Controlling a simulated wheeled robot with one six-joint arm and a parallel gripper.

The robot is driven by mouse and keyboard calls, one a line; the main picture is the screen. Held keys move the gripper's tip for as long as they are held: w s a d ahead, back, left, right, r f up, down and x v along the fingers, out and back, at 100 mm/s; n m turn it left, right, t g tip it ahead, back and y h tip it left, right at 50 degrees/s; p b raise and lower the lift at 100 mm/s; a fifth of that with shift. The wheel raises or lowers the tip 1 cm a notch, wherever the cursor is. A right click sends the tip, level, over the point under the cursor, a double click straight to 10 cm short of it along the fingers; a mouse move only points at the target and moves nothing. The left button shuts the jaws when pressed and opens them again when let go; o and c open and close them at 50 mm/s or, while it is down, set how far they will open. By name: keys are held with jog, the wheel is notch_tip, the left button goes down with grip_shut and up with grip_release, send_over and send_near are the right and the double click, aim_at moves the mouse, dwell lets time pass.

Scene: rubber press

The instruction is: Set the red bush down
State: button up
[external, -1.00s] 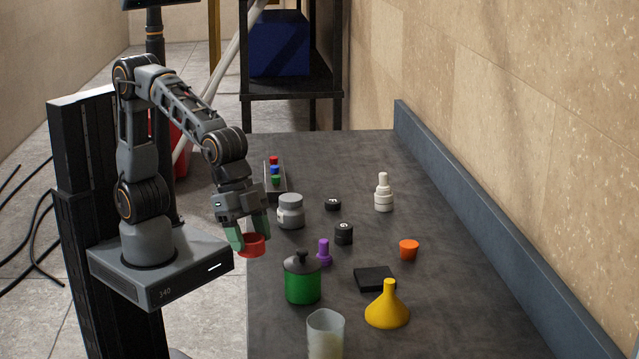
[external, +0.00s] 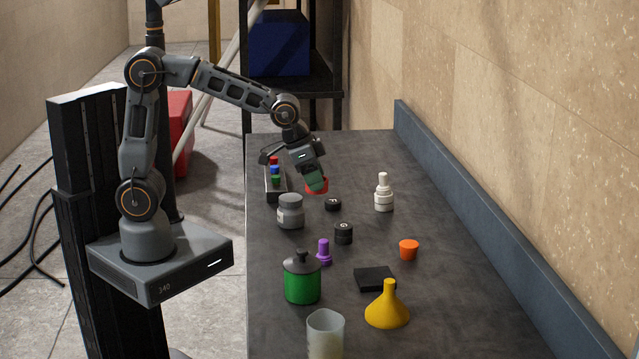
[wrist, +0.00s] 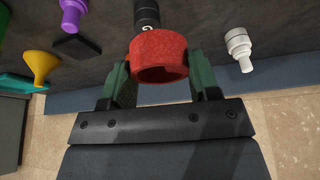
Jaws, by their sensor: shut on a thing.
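The red bush (wrist: 158,57) is a short, thick ring, gripped across its outside between the green fingers of my gripper (wrist: 160,85) in the wrist view. In the external view my gripper (external: 316,184) is over the far part of the bench, and the red bush (external: 322,187) shows partly behind a finger. The bush appears held above the bench top; the exact gap is hard to tell. It is beyond the grey jar (external: 291,211) and left of the white dropper bottle (external: 384,193).
Black weights (external: 344,233), a purple peg (external: 324,252), a green jar (external: 303,280), a black block (external: 375,278), a yellow funnel (external: 387,308), an orange stopper (external: 409,249) and a clear beaker (external: 326,335) stand nearer. The bench's far end is clear.

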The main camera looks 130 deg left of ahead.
jog(key=s+a+n+g+y, duration=0.2)
jog(key=s+a+n, duration=0.5)
jog(key=s+a, duration=0.85)
jog(key=n+p, duration=0.1)
jog(key=p, duration=0.3)
send_near(352, 192)
jog(key=shift+w+a+f+g, duration=0.15)
jog(key=shift+a+f, duration=0.15)
jog(key=shift+a, duration=0.2)
jog(key=shift+w+a+f+g, duration=0.15)
jog(key=shift+a+f, duration=0.2)
jog(key=shift+a, duration=0.2)
jog(key=shift+w+a+f+p, duration=0.1)
jog(key=shift+a+f+p, duration=0.2)
jog(key=shift+f, duration=1.65)
jog(key=shift+f, duration=0.15)
jog(key=o, duration=1)
jog(key=shift+c, duration=0.2)
